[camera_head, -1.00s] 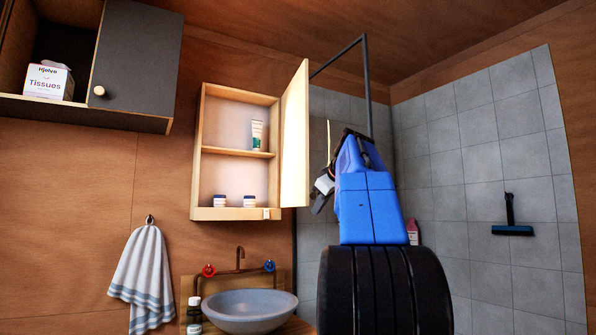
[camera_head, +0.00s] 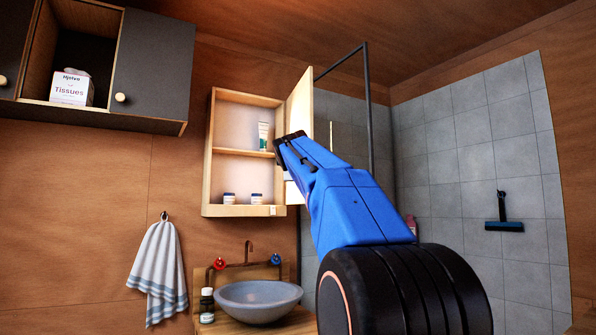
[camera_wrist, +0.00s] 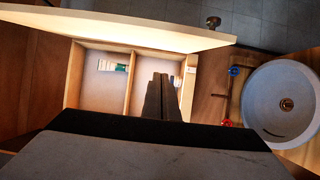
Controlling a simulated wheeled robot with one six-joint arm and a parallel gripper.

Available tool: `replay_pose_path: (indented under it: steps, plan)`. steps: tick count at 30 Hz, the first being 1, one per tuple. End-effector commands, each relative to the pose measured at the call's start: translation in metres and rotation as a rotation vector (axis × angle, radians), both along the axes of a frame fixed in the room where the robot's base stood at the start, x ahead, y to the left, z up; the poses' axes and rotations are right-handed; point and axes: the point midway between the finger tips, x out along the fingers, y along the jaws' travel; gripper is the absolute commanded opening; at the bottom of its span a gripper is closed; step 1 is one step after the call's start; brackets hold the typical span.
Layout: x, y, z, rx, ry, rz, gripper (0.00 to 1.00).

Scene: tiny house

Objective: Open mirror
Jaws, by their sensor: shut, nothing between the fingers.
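The mirror cabinet (camera_head: 209,165) on the wall stands open, with its inside and shelf showing. Its mirror door (camera_head: 301,97) is swung out on the right side, and its lower part is hidden behind my arm. In the wrist view the door (camera_wrist: 120,25) runs across the top, seen from its pale inner side, above the open cabinet (camera_wrist: 128,80). My gripper (camera_head: 290,142) is in front of the cabinet's right side, beside the door. In the wrist view its dark fingers (camera_wrist: 163,98) are together and empty, over the cabinet opening. Contact with the door cannot be told.
A tube (camera_head: 263,136) and small jars (camera_head: 256,198) stand in the cabinet. Below are a basin (camera_head: 258,301), its tap (camera_head: 248,250) and a dark bottle (camera_head: 207,305). A wall cupboard (camera_head: 150,75) hangs upper left, a towel (camera_head: 160,268) below it. A shower frame (camera_head: 368,110) stands right.

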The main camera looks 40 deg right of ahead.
Motion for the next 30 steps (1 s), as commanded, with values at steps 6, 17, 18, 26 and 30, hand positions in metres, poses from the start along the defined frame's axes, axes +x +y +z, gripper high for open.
replay_pose_path:
  steps: [6, 17, 18, 26, 30]
  plan:
    - [0.019, -0.017, -0.001, 0.001, 0.002, -0.002, 0.0]
    - [0.059, -0.052, -0.001, 0.004, 0.0, -0.002, 0.0]
    - [0.064, -0.056, -0.002, 0.005, 0.001, -0.002, 0.0]
    - [0.063, -0.084, -0.001, 0.004, -0.001, -0.004, 0.0]
    - [0.059, -0.094, -0.001, 0.005, 0.0, -0.003, 0.0]
